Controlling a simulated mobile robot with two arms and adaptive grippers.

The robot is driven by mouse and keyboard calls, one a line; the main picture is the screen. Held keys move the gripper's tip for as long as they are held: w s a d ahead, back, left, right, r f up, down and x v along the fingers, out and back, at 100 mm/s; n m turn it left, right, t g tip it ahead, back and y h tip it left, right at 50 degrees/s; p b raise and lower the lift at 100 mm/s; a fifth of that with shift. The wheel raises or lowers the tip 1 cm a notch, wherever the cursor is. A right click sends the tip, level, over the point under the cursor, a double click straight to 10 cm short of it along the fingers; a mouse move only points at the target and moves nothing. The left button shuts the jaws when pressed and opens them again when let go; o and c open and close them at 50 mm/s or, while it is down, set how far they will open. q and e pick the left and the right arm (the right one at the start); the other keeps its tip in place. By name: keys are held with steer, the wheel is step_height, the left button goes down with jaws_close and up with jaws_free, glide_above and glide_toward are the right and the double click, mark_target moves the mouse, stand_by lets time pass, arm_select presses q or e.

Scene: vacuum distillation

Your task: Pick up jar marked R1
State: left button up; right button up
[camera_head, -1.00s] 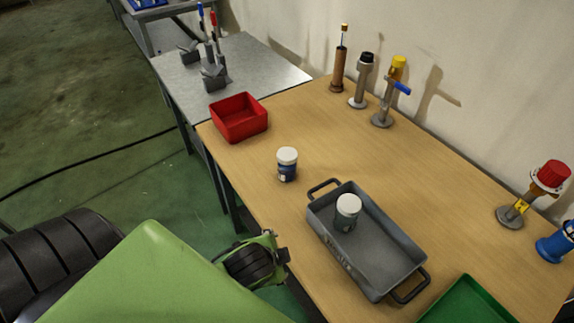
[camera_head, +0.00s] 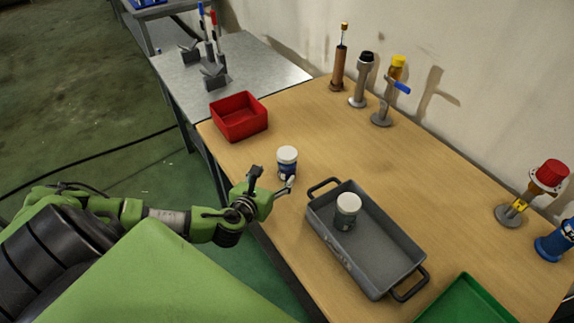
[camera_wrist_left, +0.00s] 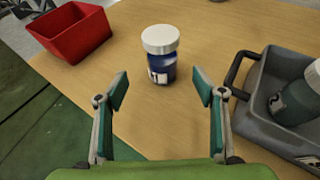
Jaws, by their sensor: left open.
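A jar with a white lid and blue body (camera_head: 287,163) stands upright on the wooden table near its left edge. It also shows in the left wrist view (camera_wrist_left: 160,62), with a white label too partial to read for certain. A second white-lidded jar, dark green (camera_head: 346,215), stands in the grey tray and shows at the right of the left wrist view (camera_wrist_left: 300,98). My left gripper (camera_head: 272,182) is open and empty, its fingers pointing at the blue jar. In the left wrist view the jar is beyond and between the fingertips (camera_wrist_left: 162,89), apart from both. My right gripper is not in view.
The grey handled tray (camera_head: 388,285) is right of the blue jar. A red bin (camera_head: 239,118) sits behind it to the left. A green tray (camera_head: 466,300) is at the lower right. Several metal fittings (camera_head: 360,85) stand along the wall. The table's middle is clear.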

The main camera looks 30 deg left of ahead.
mark_target(282, 167)
arm_select(q)
steer(key=x, duration=0.5)
steer(key=shift+w+a+f, duration=0.1)
steer(key=shift+w+f, duration=0.25)
steer(key=shift+w, duration=0.25)
steer(key=x, duration=0.2)
steer(key=p+x, duration=0.1)
steer(key=shift+w+f, duration=0.25)
steer(key=shift+f, duration=0.25)
steer(key=shift+w+f, duration=0.3)
steer(key=shift+w, duration=0.2)
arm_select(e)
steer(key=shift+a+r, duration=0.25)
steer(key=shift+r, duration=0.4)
arm_select(q)
steer(key=shift+c, duration=0.5)
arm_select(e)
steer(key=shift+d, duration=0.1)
arm_select(q)
steer(key=c, duration=1.3)
steer(key=shift+r, duration=0.2)
steer(key=shift+c, duration=0.2)
